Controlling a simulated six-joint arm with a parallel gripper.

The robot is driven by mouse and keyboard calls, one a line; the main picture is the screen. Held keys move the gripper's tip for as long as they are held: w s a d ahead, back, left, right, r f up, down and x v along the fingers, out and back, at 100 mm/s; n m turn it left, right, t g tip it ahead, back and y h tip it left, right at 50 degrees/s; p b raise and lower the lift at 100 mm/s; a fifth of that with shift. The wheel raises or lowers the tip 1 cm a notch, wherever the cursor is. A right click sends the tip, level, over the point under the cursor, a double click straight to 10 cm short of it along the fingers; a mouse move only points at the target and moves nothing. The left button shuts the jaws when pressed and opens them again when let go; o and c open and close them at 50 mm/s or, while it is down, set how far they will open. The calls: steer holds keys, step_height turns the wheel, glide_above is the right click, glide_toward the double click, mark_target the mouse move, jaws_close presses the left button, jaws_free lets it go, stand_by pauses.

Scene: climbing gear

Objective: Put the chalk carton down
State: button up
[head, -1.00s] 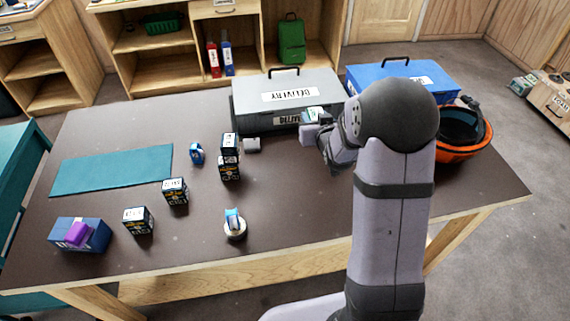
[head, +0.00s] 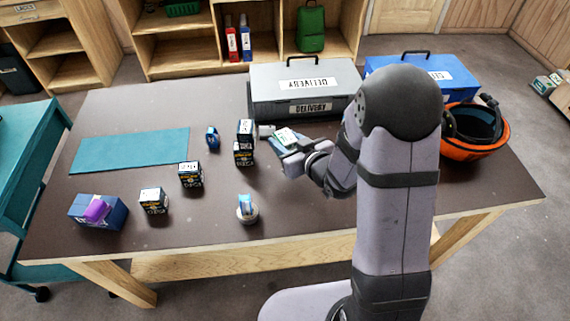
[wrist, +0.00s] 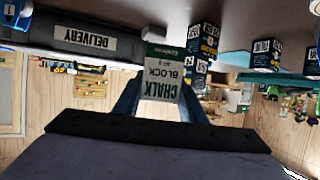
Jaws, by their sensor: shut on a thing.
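The chalk carton (head: 286,136) is a small white and green box. In the wrist view the carton (wrist: 163,78) sits between my two fingers, with its "CHALK BLOCK" label facing the camera. My gripper (head: 292,147) is shut on it, in front of the grey delivery case (head: 310,87). The carton looks close over the dark table (head: 320,225); I cannot tell whether it touches. My fingers and wrist hide part of it in the head view.
Left of my gripper are a small grey block (head: 265,131) and two stacked dark boxes (head: 245,145). A teal mat (head: 130,150) lies at left, an orange helmet (head: 475,148) at right. Bare table lies in front of my gripper.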

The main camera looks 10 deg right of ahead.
steer(key=shift+f, duration=2.2)
steer(key=shift+f, duration=2.1)
steer(key=shift+f, duration=0.15)
steer(key=o, duration=1.1)
